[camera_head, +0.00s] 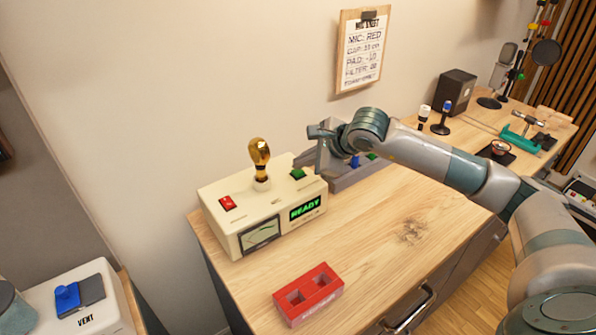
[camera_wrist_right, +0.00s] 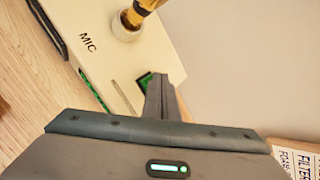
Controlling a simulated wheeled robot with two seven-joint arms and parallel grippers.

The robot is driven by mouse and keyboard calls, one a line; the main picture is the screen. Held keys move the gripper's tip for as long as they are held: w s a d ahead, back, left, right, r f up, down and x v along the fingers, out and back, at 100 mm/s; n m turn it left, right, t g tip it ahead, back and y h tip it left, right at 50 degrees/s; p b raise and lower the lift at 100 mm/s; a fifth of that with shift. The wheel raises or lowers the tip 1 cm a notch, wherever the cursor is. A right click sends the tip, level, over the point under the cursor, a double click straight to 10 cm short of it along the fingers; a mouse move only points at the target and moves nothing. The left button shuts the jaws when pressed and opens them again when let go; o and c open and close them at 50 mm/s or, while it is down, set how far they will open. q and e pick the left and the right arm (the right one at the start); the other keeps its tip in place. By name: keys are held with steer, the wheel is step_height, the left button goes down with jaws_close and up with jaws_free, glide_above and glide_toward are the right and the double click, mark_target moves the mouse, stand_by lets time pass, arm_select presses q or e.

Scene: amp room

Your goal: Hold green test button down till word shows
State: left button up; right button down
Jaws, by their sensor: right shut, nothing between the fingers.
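The cream tester box (camera_head: 232,233) stands on the wooden bench. Its green test button (camera_head: 298,174) is on the top right; the button also shows in the wrist view (camera_wrist_right: 146,80), partly hidden behind my fingers. A green-lit display (camera_head: 306,207) on the front reads READY. A gold tube (camera_head: 260,157) stands upright in a socket on top. My right gripper (camera_head: 318,170) is shut and empty, with its fingertips (camera_wrist_right: 157,78) close beside the button. I cannot tell whether they touch it or whether it is pressed. My left gripper is not in view.
A red switch (camera_head: 228,202) and a meter (camera_head: 261,236) are on the tester. A red block with two square holes (camera_head: 322,300) lies in front. A grey box (camera_head: 352,178) stands behind my gripper. A clipboard (camera_head: 362,50) hangs on the wall.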

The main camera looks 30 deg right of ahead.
mark_target(302, 173)
steer(key=shift+f+b, duration=0.45)
steer(key=shift+b, duration=0.15)
stand_by(1.7)
steer(key=shift+r, duration=0.1)
stand_by(2.4)
steer(key=shift+r, duration=0.85)
steer(key=shift+r+p, duration=1)
steer(key=shift+r, duration=1.5)
